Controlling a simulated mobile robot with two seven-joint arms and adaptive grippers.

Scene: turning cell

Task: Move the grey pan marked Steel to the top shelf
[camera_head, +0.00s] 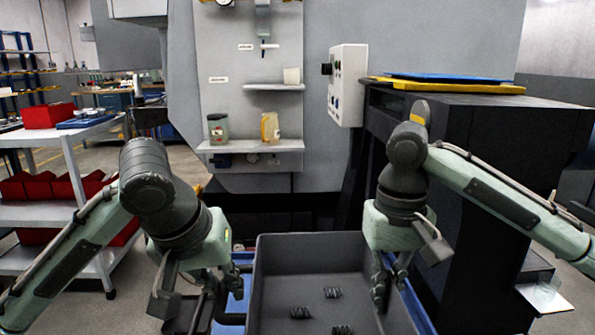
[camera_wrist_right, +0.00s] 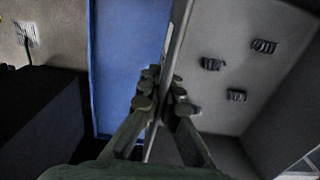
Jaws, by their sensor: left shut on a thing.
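The grey pan (camera_head: 310,258) is a deep dark-grey open box at the bottom middle of the head view, with several coiled dark chips inside. No Steel mark is readable on it. My right gripper (camera_head: 391,285) is at its right rim. In the right wrist view the fingers (camera_wrist_right: 164,88) sit close on both sides of the thin pan wall, shut on it. My left gripper (camera_head: 226,287) is low by the pan's left side, shut; its contact with the rim is hidden. A white shelf cart with a top shelf (camera_head: 88,133) stands at the left.
The cart's top holds a red bin (camera_head: 47,115) and a blue tray (camera_head: 86,119); more red bins fill its lower shelf. A blue surface (camera_head: 413,303) borders the pan. The grey machine panel with small shelves (camera_head: 250,145) is ahead. A black cabinet (camera_head: 490,130) stands close on the right.

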